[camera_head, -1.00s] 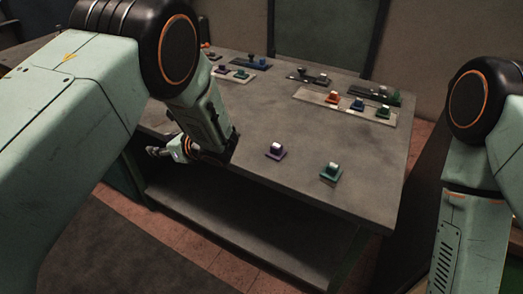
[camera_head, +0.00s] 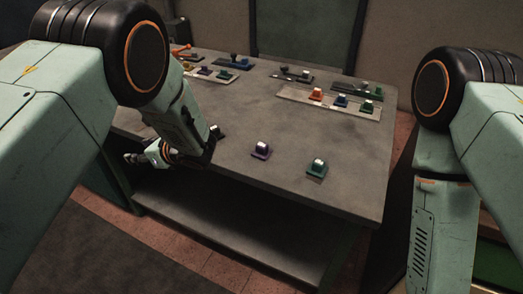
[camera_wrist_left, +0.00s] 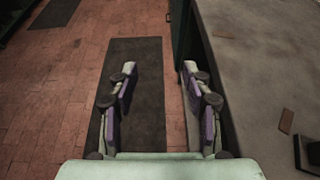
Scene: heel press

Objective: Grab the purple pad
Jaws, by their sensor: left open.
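The purple pad (camera_head: 261,150) is a small block with a white top, standing near the front edge of the grey table (camera_head: 290,115) in the head view. My left gripper (camera_head: 132,158) is to the left of it, at the table's front left, apart from it. In the left wrist view my left gripper (camera_wrist_left: 160,68) is open and empty, over the floor beside the table edge (camera_wrist_left: 225,90). The purple pad is not seen in the wrist view. My right arm shows at the right of the head view, but its gripper does not.
A green pad (camera_head: 317,168) stands right of the purple one. A dark block (camera_head: 216,132) stands just beyond my left wrist. Trays with several coloured blocks, such as an orange one (camera_head: 316,94), line the back. The table middle is clear.

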